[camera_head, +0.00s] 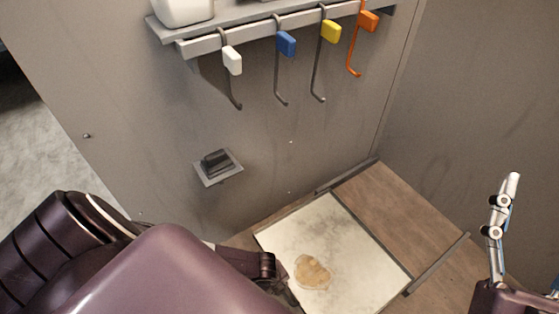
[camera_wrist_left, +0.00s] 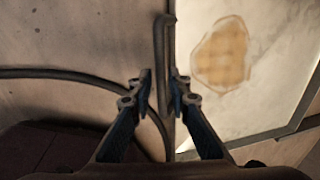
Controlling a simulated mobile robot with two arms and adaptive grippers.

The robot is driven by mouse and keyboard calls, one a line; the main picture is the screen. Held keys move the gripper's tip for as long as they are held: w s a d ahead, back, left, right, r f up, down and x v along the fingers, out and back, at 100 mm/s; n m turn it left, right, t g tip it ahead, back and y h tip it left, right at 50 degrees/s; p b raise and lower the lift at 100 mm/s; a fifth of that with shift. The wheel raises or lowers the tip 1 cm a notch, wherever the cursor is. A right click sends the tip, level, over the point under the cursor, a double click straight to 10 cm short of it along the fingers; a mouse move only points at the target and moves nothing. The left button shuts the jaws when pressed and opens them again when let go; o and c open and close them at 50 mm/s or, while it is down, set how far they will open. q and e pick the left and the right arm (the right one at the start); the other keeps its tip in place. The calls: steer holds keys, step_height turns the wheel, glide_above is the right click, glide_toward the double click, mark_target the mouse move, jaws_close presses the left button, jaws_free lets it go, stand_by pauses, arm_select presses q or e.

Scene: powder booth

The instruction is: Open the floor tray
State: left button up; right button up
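The floor tray shows as a pale square panel (camera_head: 345,240) with a brown stain (camera_head: 312,272), set in the wooden floor at the foot of the wall. It also shows at the right of the left wrist view (camera_wrist_left: 265,105). My left gripper (camera_wrist_left: 161,78) is over the tray's left edge, its fingertips close together at a thin dark bar (camera_wrist_left: 165,38). I cannot tell whether they grip it. In the head view my left arm hides most of that gripper. My right gripper (camera_head: 503,205) is at the far right, apart from the tray, seen edge-on.
A rack (camera_head: 265,30) on the wall carries hooks with white (camera_head: 232,60), blue (camera_head: 286,43), yellow (camera_head: 330,31) and orange (camera_head: 368,20) tags. A dark wall fitting (camera_head: 217,165) sits below. A dark cable (camera_wrist_left: 65,75) lies left of the left gripper. Bare wooden floor (camera_head: 400,205) borders the tray.

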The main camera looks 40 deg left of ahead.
arm_select(q)
steer(key=shift+o, duration=0.7)
steer(key=shift+r, duration=0.15)
step_height(320, 180, up, 12)
steer(key=s, duration=0.2)
steer(key=shift+a+f, duration=0.25)
steer(key=shift+a, duration=0.15)
